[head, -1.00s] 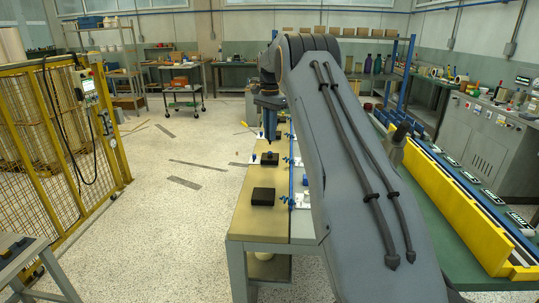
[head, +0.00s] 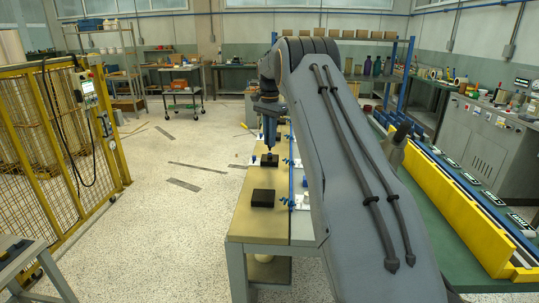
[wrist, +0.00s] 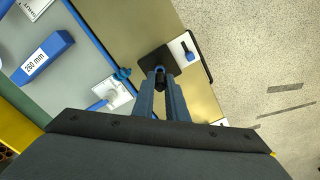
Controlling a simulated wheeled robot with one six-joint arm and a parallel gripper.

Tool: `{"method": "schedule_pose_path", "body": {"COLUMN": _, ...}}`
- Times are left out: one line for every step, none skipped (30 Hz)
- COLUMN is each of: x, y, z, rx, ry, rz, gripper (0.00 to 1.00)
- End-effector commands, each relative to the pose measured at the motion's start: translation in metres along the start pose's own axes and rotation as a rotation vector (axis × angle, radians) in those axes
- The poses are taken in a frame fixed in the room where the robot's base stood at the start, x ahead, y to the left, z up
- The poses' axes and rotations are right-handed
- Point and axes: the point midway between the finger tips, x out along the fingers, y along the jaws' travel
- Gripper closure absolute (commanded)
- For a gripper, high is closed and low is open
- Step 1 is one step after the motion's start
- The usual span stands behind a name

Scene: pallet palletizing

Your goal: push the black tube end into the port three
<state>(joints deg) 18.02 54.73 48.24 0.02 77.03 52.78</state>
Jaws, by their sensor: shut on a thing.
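My gripper (head: 270,148) is on the far part of the narrow bench, pointing down at a small black block (head: 269,159). In the wrist view its two blue-grey fingers (wrist: 160,76) are shut on a small dark piece, the black tube end (wrist: 160,85). The fingertips overlap the dark block (wrist: 152,62) beneath them, and I cannot tell whether the tube end touches it. The tube's tip is hidden. No port number is readable, so I cannot tell which is port three.
A second black block (head: 263,197) sits nearer on the tan bench top (head: 246,222). A white plate with a blue piece (wrist: 188,55) lies beside the far block. A yellow fence (head: 60,150) stands left across open floor.

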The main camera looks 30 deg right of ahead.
Motion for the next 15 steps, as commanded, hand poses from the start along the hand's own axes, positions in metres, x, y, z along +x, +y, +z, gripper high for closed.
{"method": "schedule_pose_path", "body": {"x": 0.001, "y": 0.000, "z": 0.000, "rx": 0.000, "ry": 0.000, "rz": 0.000, "gripper": 1.00}}
{"method": "schedule_pose_path", "body": {"x": 0.002, "y": 0.000, "z": 0.000, "rx": 0.000, "ry": 0.000, "rz": 0.000, "gripper": 1.00}}
{"method": "schedule_pose_path", "body": {"x": 0.003, "y": 0.000, "z": 0.000, "rx": 0.000, "ry": 0.000, "rz": 0.000, "gripper": 1.00}}
{"method": "schedule_pose_path", "body": {"x": 0.004, "y": 0.000, "z": 0.000, "rx": 0.000, "ry": 0.000, "rz": 0.000, "gripper": 1.00}}
{"method": "schedule_pose_path", "body": {"x": 0.004, "y": 0.000, "z": 0.000, "rx": 0.000, "ry": 0.000, "rz": 0.000, "gripper": 1.00}}
{"method": "schedule_pose_path", "body": {"x": 0.005, "y": 0.000, "z": 0.000, "rx": 0.000, "ry": 0.000, "rz": 0.000, "gripper": 1.00}}
{"method": "schedule_pose_path", "body": {"x": 0.006, "y": 0.000, "z": 0.000, "rx": 0.000, "ry": 0.000, "rz": 0.000, "gripper": 1.00}}
{"method": "schedule_pose_path", "body": {"x": 0.007, "y": 0.000, "z": 0.000, "rx": 0.000, "ry": 0.000, "rz": 0.001, "gripper": 1.00}}
{"method": "schedule_pose_path", "body": {"x": 0.008, "y": 0.000, "z": 0.000, "rx": 0.000, "ry": 0.000, "rz": 0.001, "gripper": 1.00}}
{"method": "schedule_pose_path", "body": {"x": 0.008, "y": 0.000, "z": 0.000, "rx": 0.000, "ry": 0.000, "rz": 0.001, "gripper": 1.00}}
{"method": "schedule_pose_path", "body": {"x": 0.009, "y": 0.000, "z": 0.000, "rx": 0.000, "ry": -0.001, "rz": 0.001, "gripper": 1.00}}
{"method": "schedule_pose_path", "body": {"x": 0.010, "y": 0.000, "z": 0.000, "rx": 0.000, "ry": 0.000, "rz": 0.001, "gripper": 1.00}}
{"method": "schedule_pose_path", "body": {"x": 0.011, "y": 0.000, "z": 0.000, "rx": 0.000, "ry": -0.001, "rz": 0.001, "gripper": 1.00}}
{"method": "schedule_pose_path", "body": {"x": 0.011, "y": 0.000, "z": 0.000, "rx": 0.000, "ry": -0.001, "rz": 0.001, "gripper": 1.00}}
{"method": "schedule_pose_path", "body": {"x": 0.012, "y": 0.000, "z": 0.000, "rx": 0.000, "ry": -0.001, "rz": 0.001, "gripper": 1.00}}
